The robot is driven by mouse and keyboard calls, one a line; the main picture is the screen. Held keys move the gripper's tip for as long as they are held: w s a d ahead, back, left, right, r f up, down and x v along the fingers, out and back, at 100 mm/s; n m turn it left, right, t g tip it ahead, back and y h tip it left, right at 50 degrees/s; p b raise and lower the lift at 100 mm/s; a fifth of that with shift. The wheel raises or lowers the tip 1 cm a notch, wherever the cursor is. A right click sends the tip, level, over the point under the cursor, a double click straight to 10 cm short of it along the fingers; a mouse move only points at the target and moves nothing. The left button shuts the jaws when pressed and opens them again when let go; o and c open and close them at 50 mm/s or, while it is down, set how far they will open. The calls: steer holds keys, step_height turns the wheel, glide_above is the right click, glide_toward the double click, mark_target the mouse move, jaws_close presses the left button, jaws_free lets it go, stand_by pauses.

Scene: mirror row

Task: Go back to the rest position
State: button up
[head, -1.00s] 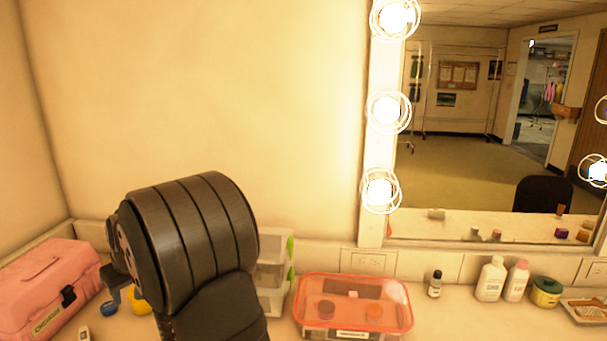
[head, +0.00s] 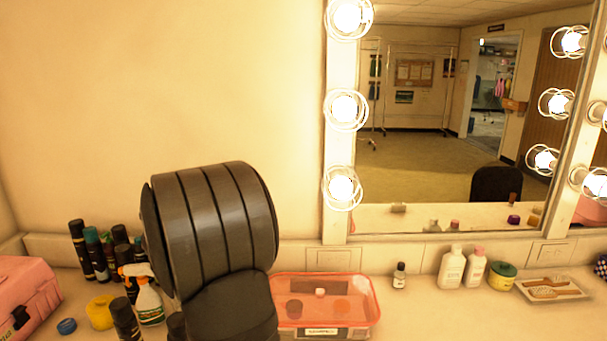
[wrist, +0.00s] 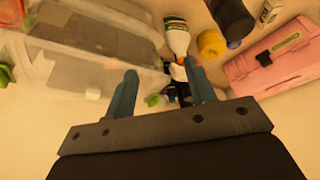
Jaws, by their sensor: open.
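My gripper (wrist: 160,97) shows in the wrist view with its two blue-grey fingers apart and nothing between them. Beyond the fingertips are a white spray bottle (wrist: 177,36) and a clear plastic drawer unit (wrist: 85,45) with green tabs. In the head view my dark arm link stands in the lower middle and hides the gripper. The drawer unit is hidden behind my arm there.
A pink case (head: 27,296) is at the left, beside a yellow roll (head: 101,313), several dark bottles (head: 100,255) and the spray bottle (head: 149,302). A red-lidded clear box (head: 322,303) is right of my arm.

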steer(key=w+d+m, duration=0.1)
steer(key=w+d, duration=0.3)
steer(key=d, duration=0.2)
steer(key=shift+d+r+m+h, duration=0.25)
steer(key=shift+r+m+h, duration=0.05)
steer(key=shift+r, duration=0.1)
